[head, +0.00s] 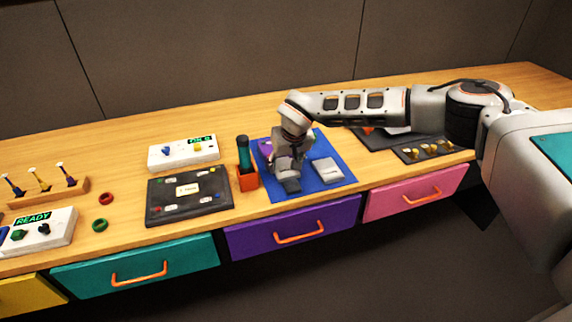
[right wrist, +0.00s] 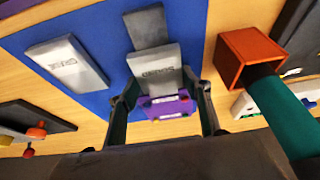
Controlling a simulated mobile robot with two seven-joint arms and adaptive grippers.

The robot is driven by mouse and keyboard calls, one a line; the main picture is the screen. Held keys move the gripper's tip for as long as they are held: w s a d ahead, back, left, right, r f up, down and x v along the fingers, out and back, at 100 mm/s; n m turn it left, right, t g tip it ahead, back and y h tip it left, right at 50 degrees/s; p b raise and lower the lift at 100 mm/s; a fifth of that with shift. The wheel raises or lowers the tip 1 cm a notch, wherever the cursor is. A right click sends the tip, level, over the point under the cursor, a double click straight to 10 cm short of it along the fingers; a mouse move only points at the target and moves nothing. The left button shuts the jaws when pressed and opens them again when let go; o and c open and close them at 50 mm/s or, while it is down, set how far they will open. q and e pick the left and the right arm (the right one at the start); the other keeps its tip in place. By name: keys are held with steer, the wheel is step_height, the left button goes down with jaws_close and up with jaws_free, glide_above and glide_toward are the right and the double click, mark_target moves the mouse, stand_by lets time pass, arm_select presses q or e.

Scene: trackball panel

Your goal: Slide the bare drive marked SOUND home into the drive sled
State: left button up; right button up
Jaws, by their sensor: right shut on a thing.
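My right gripper (head: 288,172) is low over the blue mat. In the right wrist view its fingers (right wrist: 160,80) are shut on a flat light-grey drive (right wrist: 155,68), whose small lettering is too blurred to read surely. A dark grey block (right wrist: 146,26) is at the drive's other end. A second light-grey lettered drive (right wrist: 68,62) lies apart on the mat. My left gripper is out of view.
The blue mat (head: 338,183) lies above the purple drawer. An orange holder (head: 247,180) with a teal-handled tool (head: 243,150) stands close to its left. A dark panel (head: 190,205) and a white box (head: 183,152) are further left. A dark tray (head: 432,150) is at right.

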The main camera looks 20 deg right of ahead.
steer(key=shift+w, duration=0.4)
stand_by(0.3)
steer(key=o, duration=1.5)
steer(key=shift+c, duration=0.2)
steer(key=shift+r, duration=0.1)
steer(key=shift+r+p, duration=1.15)
steer(key=shift+r, duration=0.65)
steer(key=shift+r+p, duration=1.4)
steer(key=shift+r, duration=0.25)
steer(key=shift+s, duration=0.1)
